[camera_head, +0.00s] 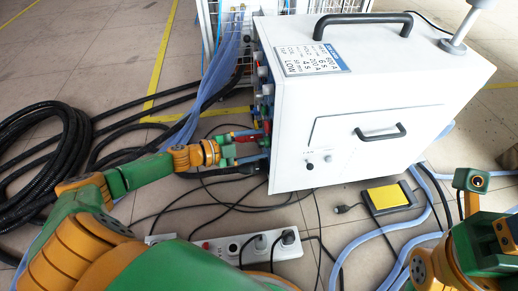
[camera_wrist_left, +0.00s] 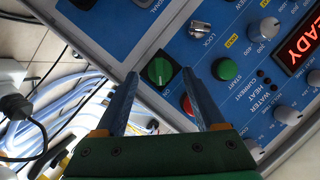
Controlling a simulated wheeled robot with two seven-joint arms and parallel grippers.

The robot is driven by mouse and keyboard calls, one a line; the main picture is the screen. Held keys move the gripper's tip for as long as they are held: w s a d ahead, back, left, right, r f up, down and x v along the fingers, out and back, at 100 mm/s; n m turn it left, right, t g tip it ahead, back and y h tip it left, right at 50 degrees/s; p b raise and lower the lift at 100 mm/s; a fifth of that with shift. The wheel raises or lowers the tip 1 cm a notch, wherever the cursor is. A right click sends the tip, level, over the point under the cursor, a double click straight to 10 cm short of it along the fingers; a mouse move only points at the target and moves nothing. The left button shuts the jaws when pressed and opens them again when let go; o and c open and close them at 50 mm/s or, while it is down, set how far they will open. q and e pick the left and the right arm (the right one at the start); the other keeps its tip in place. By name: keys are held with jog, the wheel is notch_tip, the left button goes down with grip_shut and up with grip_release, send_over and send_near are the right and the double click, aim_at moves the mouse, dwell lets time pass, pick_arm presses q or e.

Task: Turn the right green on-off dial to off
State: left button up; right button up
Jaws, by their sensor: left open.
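The green on-off dial (camera_wrist_left: 159,71) sits on the blue control panel (camera_wrist_left: 205,60) in the left wrist view, with an "ON" label beside it. My left gripper (camera_wrist_left: 165,85) is open, with one finger at each side of the dial; I cannot tell whether either finger touches it. In the head view my left gripper (camera_head: 255,148) reaches the left side of the white heater cabinet (camera_head: 390,100), and the dial cannot be made out there. My right arm shows at the lower right of the head view, but its fingertips cannot be made out.
A green start button (camera_wrist_left: 225,69) and a red button (camera_wrist_left: 188,106) sit close to the right finger. A silver lock switch (camera_wrist_left: 200,29) is above. Black hoses (camera_head: 40,150), a power strip (camera_head: 245,248) and a yellow pedal (camera_head: 388,197) lie on the floor.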

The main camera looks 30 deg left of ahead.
pick_arm(q)
jog(key=shift+w+d+f, duration=0.1)
jog(key=shift+w+d, duration=0.1)
jog(key=shift+w, duration=0.05)
grip_shut()
